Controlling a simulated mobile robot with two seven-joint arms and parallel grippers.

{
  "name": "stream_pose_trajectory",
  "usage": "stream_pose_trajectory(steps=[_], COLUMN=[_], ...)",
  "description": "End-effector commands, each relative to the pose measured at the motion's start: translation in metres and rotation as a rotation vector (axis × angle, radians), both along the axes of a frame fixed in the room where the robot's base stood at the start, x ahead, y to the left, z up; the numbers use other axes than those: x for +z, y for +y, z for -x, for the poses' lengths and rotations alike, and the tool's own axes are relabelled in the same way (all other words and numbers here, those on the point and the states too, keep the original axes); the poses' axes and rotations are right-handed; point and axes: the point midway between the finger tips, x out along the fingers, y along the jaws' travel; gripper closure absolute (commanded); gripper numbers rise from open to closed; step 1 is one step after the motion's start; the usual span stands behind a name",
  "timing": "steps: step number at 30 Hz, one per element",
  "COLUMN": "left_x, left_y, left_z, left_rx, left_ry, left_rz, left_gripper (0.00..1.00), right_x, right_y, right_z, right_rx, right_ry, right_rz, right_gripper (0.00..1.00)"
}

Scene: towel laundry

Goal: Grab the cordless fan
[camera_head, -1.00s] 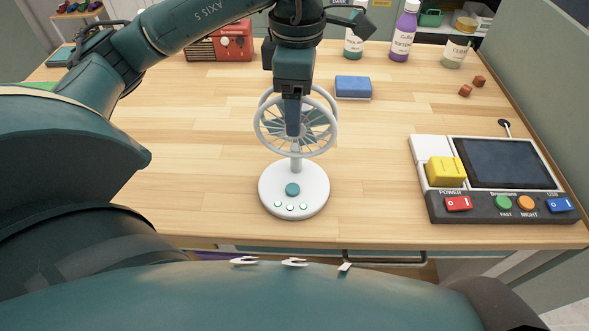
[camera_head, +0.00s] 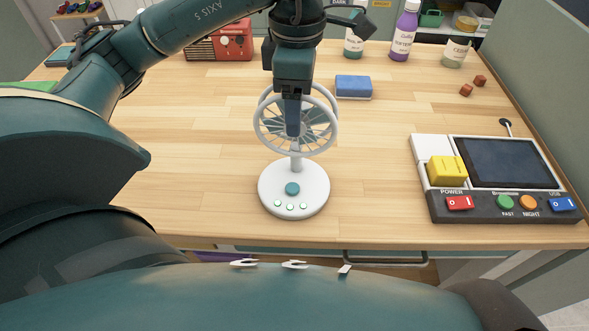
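The cordless fan stands upright on the wooden table (camera_head: 180,140), with a round white base (camera_head: 293,207), a teal button and a caged head. My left gripper (camera_head: 293,128) comes down from above, right at the fan's head. Its finger overlaps the middle of the cage in the picture, with cage rim showing on both sides. The gripper hides part of the cage, and I cannot tell whether its fingers are closed on it. My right gripper is not in view.
A blue sponge (camera_head: 353,85) lies behind the fan. A control panel with a screen (camera_head: 507,162) stands to the right. The table left of the fan is clear.

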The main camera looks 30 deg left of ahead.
Motion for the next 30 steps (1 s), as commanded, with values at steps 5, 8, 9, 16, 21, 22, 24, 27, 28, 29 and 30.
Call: stream_pose_trajectory(steps=[5, 8, 9, 16, 21, 22, 24, 27, 28, 29, 30], left_x=[0.0000, 0.0000, 0.0000, 0.0000, -0.0001, -0.0001, -0.0001, -0.0001, -0.0001, -0.0001, -0.0001], left_y=[0.0001, 0.0001, 0.0001, 0.0001, 0.0000, 0.0000, 0.0000, 0.0000, 0.0000, 0.0000, 0.0000], left_z=[0.0000, 0.0000, 0.0000, 0.0000, 0.0000, 0.0000, 0.0000, 0.0000, 0.0000, 0.0000, 0.0000], left_rx=[0.000, 0.000, 0.000, 0.000, 0.000, 0.000, 0.000, 0.000, 0.000, 0.000, 0.000], left_ry=[0.000, 0.000, 0.000, 0.000, 0.000, 0.000, 0.000, 0.000, 0.000, 0.000, 0.000], left_rz=[0.000, 0.000, 0.000, 0.000, 0.000, 0.000, 0.000, 0.000, 0.000, 0.000, 0.000], left_gripper=[0.46, 0.54, 0.57, 0.76, 0.90, 0.92, 0.98, 1.00, 1.00, 1.00, 1.00], right_x=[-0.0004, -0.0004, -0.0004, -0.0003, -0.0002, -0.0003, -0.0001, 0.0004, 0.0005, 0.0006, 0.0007], right_y=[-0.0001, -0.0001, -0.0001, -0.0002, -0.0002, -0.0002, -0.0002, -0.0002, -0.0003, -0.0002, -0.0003], right_z=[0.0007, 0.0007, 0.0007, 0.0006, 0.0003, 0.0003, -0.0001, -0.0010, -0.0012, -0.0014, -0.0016], right_rx=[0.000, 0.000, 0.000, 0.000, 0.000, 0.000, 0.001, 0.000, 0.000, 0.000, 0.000], right_ry=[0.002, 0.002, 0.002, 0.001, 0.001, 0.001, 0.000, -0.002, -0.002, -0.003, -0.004], right_rz=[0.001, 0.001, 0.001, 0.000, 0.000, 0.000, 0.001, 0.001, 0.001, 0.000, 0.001], right_gripper=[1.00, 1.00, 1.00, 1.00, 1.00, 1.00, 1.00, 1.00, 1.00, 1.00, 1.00])
